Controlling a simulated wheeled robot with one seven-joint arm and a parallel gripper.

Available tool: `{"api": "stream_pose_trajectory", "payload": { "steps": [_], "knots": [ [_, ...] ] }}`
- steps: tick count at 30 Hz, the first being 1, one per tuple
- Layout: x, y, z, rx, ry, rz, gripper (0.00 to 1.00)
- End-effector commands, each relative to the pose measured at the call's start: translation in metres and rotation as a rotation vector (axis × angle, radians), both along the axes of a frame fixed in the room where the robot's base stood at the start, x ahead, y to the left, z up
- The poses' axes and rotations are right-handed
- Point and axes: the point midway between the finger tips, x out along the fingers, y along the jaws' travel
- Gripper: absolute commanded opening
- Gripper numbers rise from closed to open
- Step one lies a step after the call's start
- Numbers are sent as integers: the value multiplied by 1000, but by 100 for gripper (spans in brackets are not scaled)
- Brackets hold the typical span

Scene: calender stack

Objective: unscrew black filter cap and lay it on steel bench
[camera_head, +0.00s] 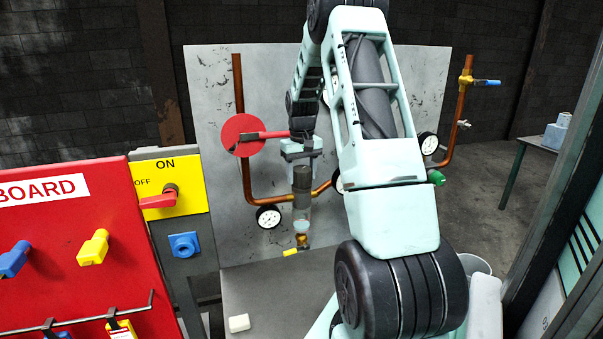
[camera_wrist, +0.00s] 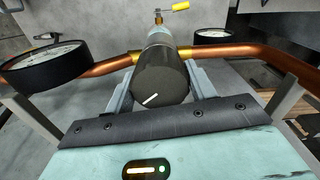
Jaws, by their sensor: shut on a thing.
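The black filter cap (camera_wrist: 160,80) is a dark cylinder with a white line on its end face. It fills the middle of the wrist view, between the two fingers of my gripper (camera_wrist: 155,88), which are shut on it. Whether cap and body are threaded together cannot be told. The steel bench (camera_head: 270,294) is below, its right part hidden by my arm.
A copper pipe (camera_head: 250,180) with gauges (camera_head: 268,216) runs beside the filter. A yellow-handled valve (camera_head: 291,253) hangs below it. A red disc (camera_head: 241,135) is left of my gripper. A white block (camera_head: 239,323) lies at the bench's front left. The bench's middle is bare.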

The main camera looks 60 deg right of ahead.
Motion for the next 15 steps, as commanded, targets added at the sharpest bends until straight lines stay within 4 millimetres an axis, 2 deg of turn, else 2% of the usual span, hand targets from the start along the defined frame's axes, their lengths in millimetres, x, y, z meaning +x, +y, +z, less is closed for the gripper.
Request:
{"api": "stream_pose_trajectory", "payload": {
  "steps": [2, 3, 5, 6, 15],
  "knots": [
    [-2, 1, -3, 4, 6, -1, 32],
    [-2, 1, -3, 5, 5, -2, 61],
    [-2, 1, -3, 3, 5, -2, 77],
    [-1, 1, -2, 3, 4, -2, 81],
    [0, 0, 1, 1, 1, -3, 81]
  ]
}}
